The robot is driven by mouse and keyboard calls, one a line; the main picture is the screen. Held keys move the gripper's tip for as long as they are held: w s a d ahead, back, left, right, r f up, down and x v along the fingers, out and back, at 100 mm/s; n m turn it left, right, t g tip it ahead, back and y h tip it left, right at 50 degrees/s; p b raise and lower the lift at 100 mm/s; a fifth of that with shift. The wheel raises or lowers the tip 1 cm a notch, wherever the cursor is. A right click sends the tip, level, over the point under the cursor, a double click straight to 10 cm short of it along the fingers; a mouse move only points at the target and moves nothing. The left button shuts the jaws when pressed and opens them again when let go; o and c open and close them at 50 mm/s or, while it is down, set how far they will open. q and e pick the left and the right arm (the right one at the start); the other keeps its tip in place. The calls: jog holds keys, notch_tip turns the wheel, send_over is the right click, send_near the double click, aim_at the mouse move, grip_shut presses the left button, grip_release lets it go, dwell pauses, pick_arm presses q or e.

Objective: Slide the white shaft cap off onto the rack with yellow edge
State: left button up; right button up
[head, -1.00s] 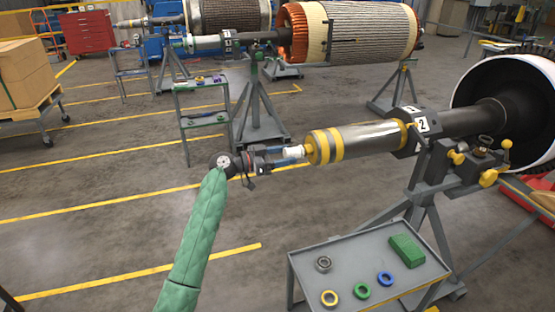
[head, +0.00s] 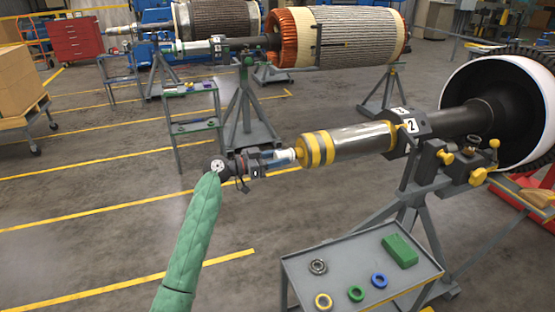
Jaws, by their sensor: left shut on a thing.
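The shaft is silver with yellow bands and carries a label 2. My right gripper is out of view.
On the near rack lie a green block (head: 399,251), a grey ring (head: 318,266) and yellow, green and blue rings. A green-edged rack (head: 195,126) stands behind my gripper. The shaft's stand (head: 408,215) is right of the gripper.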

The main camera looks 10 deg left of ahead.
pick_arm(q)
jog(key=shift+b, duration=0.35)
jog(key=shift+a, duration=0.15)
jog(key=b+v, duration=0.4)
jog(key=v, duration=0.3)
jog(key=shift+s+a, duration=0.3)
dwell(0.4)
jog(key=shift+r, duration=0.1)
dwell(0.3)
